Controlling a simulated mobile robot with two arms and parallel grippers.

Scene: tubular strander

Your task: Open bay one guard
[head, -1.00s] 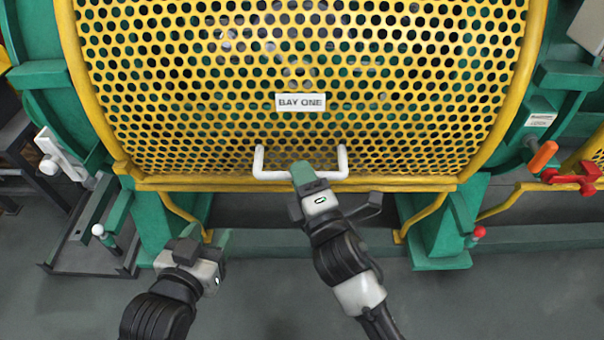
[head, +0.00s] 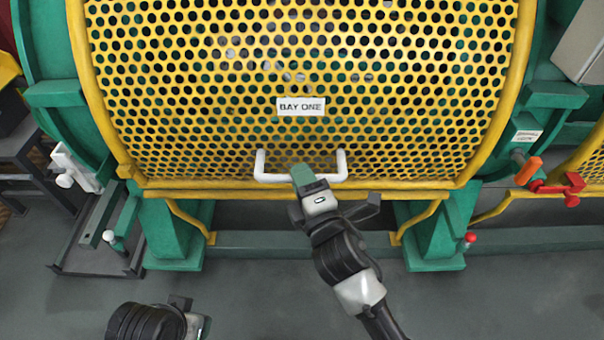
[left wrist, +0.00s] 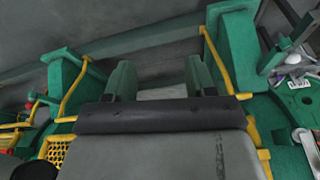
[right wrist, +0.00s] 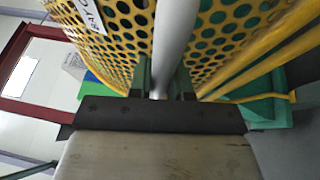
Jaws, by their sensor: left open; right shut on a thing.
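The bay one guard (head: 300,60) is a curved yellow perforated panel with a white "BAY ONE" label (head: 301,106). Its white U-shaped handle (head: 272,178) sits low on the panel, just above the bottom yellow rail. In the right wrist view the white handle bar (right wrist: 176,40) runs between the two fingers (right wrist: 160,82). My left gripper (left wrist: 164,82) is open and empty in the left wrist view, low in front of the machine. In the head view its fingers are hidden.
Green machine legs (head: 178,235) stand below the guard on both sides. A white-knobbed lever (head: 108,236) is at the left. An orange handle (head: 528,170) and red lever (head: 573,188) are at the right. The floor in front is clear.

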